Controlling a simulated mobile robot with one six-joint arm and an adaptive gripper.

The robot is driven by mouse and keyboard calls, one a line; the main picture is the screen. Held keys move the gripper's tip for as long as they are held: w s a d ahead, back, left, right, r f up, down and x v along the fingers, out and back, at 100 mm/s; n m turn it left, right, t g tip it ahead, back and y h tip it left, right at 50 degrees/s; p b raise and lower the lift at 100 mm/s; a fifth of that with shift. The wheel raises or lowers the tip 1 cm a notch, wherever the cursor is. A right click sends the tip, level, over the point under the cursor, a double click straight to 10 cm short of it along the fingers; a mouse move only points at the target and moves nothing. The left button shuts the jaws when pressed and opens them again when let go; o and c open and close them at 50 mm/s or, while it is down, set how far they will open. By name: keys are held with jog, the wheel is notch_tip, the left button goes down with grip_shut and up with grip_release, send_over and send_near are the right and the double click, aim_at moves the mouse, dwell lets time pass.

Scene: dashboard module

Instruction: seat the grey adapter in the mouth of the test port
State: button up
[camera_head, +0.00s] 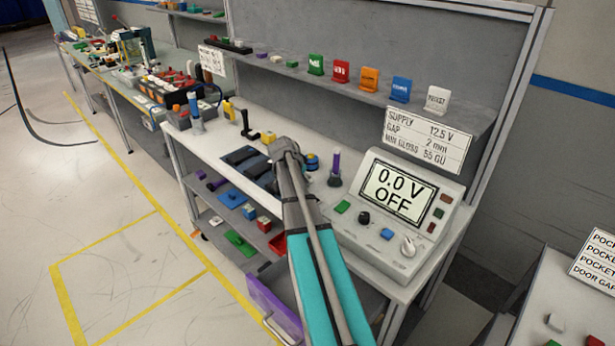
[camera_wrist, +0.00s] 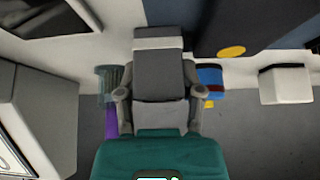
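In the wrist view my gripper (camera_wrist: 160,90) has a grey block, apparently the grey adapter (camera_wrist: 158,72), between its fingers, with a pale band near its far end. The fingers look shut on it. In the head view my gripper (camera_head: 285,150) is over the bench, left of the power supply, and the adapter cannot be made out. I cannot identify the test port for certain. A purple post with a grey base (camera_head: 335,172) stands right of my gripper, and a small blue and yellow piece (camera_head: 312,162) is just beside it.
The power supply (camera_head: 450,195) reads 0.0 V OFF. Dark mats (camera_head: 240,156) lie left of my gripper. A black-handled tool (camera_head: 248,128) and a yellow block (camera_head: 267,137) stand behind. Coloured tags line the back shelf (camera_head: 350,93).

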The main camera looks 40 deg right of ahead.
jog(key=o, duration=0.4)
jog(key=shift+o, duration=0.2)
jog(key=shift+r, duration=0.2)
jog(key=p+v, duration=0.4)
jog(key=shift+r, duration=0.1)
jog(key=p+v, duration=0.6)
jog(key=v, duration=0.1)
jog(key=shift+a+r, duration=0.25)
jog(key=shift+r, duration=0.05)
dwell(0.7)
